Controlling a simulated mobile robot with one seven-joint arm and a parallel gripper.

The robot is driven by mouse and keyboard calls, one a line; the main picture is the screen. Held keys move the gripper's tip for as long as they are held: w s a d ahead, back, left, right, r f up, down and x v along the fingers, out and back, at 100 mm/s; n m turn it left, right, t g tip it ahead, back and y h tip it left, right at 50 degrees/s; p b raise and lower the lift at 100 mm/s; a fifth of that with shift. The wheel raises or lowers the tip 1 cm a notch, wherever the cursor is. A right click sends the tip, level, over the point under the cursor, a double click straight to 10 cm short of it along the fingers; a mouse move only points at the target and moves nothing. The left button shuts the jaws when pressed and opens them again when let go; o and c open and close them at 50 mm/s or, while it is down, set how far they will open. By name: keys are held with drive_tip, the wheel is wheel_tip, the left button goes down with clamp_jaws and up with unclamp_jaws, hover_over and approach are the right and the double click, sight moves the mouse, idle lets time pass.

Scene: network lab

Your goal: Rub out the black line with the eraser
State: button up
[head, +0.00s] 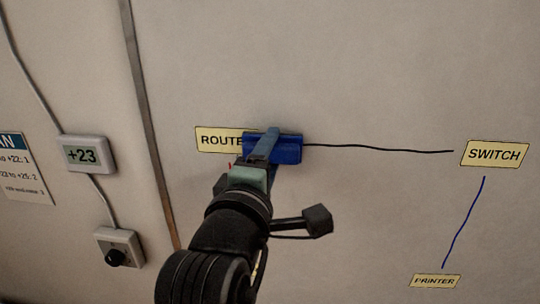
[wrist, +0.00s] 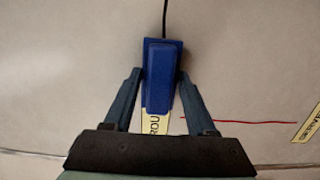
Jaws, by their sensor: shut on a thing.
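The blue eraser (head: 287,149) is held in my gripper (head: 272,143) at the whiteboard, over the right end of the yellow ROUTER label (head: 217,140). My gripper (wrist: 160,92) is shut on the eraser (wrist: 160,75), with a finger on each long side in the wrist view. The black line (head: 380,149) runs from the eraser's right end to near the yellow SWITCH label (head: 495,153). It also leaves the eraser's far end in the wrist view (wrist: 165,18). Whatever lies under the eraser is hidden. I cannot tell whether the eraser touches the board.
A blue line (head: 462,225) runs from below SWITCH to the PRINTER label (head: 435,281). A red line (wrist: 240,121) shows right of the eraser in the wrist view. A display reading +23 (head: 83,154) and a knob box (head: 119,247) are at left, beyond a vertical strip (head: 147,120).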

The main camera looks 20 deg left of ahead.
sight(294, 157)
drive_tip(key=shift+w+a, duration=0.1)
drive_tip(key=shift+w, duration=0.25)
